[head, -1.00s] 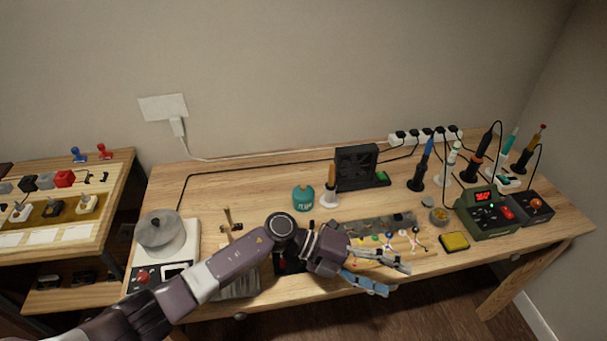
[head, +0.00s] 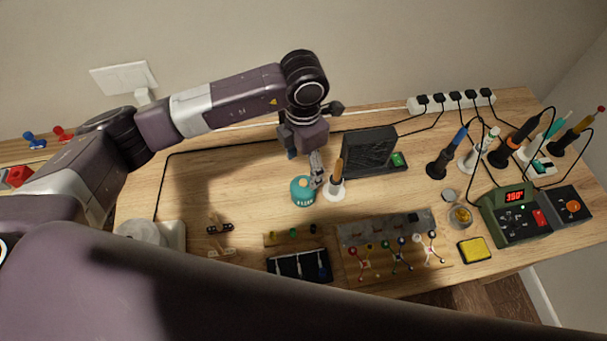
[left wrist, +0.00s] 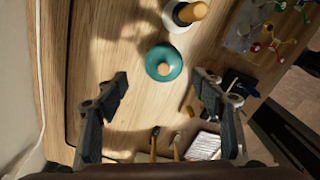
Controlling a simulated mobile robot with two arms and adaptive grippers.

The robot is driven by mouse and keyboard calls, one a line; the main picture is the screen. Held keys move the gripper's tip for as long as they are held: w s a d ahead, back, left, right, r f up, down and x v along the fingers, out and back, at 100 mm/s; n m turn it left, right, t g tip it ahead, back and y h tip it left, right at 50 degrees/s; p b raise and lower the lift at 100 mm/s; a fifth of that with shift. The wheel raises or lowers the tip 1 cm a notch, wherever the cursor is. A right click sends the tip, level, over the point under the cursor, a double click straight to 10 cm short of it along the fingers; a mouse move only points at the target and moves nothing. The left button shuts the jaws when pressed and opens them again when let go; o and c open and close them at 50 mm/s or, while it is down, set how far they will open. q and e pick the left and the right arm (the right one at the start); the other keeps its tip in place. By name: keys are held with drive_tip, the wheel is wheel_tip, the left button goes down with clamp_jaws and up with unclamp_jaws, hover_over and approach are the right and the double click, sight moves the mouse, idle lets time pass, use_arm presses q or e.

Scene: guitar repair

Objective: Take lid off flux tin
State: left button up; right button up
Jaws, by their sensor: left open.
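The teal flux tin (head: 302,192) stands upright on the wooden bench, left of a wooden-handled tool in a white stand. In the left wrist view its round teal lid (left wrist: 152,60) shows from above with a wooden knob (left wrist: 164,69) at the middle; the lid appears to be on. My left gripper (head: 305,164) is open and empty, above and just behind the tin in the head view. In the left wrist view the tin lies ahead between the two spread fingers (left wrist: 163,82), apart from both. My right gripper is not in view.
The wooden-handled tool in its white stand (head: 335,188) is close to the tin's right. A black fan box (head: 369,152) stands behind it. A tray of coloured parts (head: 385,232) lies in front. The bench left of the tin is clear.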

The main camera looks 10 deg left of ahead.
sight(303, 183)
use_arm(q)
drive_tip(key=f+p, duration=0.1)
drive_tip(key=s+f+p, duration=0.1)
drive_tip(key=f, duration=0.1)
drive_tip(key=shift+d, duration=0.1)
wheel_tip(303, 183, down, 2)
drive_tip(key=shift+w+f, duration=0.15)
drive_tip(key=shift+f, duration=0.3)
drive_tip(key=c, duration=0.9)
drive_tip(key=shift+c, duration=1.2)
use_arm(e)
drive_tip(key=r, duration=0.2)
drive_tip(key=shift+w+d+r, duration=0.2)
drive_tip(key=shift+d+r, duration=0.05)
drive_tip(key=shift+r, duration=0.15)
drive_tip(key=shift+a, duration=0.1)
